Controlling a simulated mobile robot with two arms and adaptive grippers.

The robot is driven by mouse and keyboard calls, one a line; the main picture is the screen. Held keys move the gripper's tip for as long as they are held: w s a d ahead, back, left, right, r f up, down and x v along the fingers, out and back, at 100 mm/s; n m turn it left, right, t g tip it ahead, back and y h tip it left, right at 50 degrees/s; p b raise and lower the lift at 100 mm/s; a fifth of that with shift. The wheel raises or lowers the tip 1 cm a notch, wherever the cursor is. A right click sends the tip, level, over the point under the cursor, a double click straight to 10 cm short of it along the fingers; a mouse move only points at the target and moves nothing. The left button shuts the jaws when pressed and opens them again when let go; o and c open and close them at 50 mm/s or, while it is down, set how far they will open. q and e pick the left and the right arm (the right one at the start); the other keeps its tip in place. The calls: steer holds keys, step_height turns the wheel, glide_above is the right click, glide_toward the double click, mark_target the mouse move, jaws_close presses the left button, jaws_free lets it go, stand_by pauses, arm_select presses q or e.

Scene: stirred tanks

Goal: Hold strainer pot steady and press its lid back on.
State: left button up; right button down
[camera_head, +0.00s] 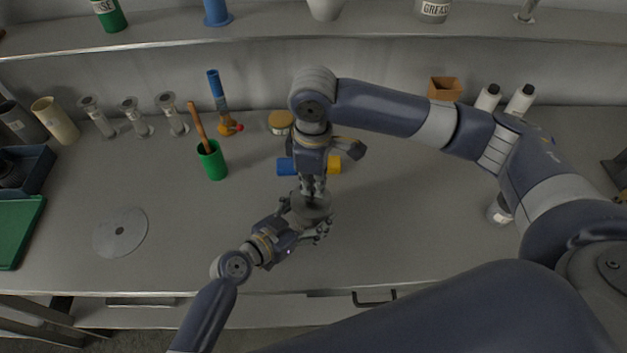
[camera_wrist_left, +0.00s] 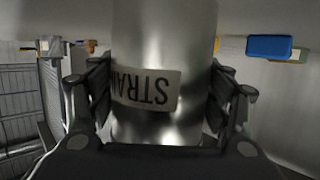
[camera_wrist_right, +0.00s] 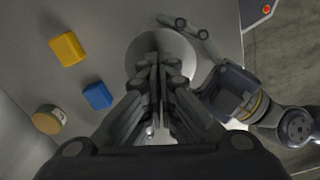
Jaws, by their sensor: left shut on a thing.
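The strainer pot (camera_wrist_left: 195,60) is a shiny metal cylinder with an upside-down label starting "STRA" in the left wrist view. My left gripper (camera_head: 304,221) is shut around its sides, one finger on each side, and the pot looks upright on the bench. A round grey top, likely the lid (camera_wrist_right: 181,45), shows under my right gripper (camera_wrist_right: 157,62) in the right wrist view. The right fingers are together and point down onto its middle. The fingertips hide the lid's centre. I cannot tell whether the lid sits fully down.
A blue block (camera_head: 286,166) and a yellow block (camera_head: 334,166) lie just behind the pot, with a small jar (camera_head: 281,122) further back. A green cup (camera_head: 212,162) with a wooden handle and a flat grey disc (camera_head: 120,233) are left. Bench right of the pot is mostly clear.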

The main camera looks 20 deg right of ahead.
arm_select(q)
steer(key=shift+f, duration=0.15)
arm_select(e)
steer(key=shift+r, duration=3.5)
arm_select(q)
steer(key=o, duration=1.2)
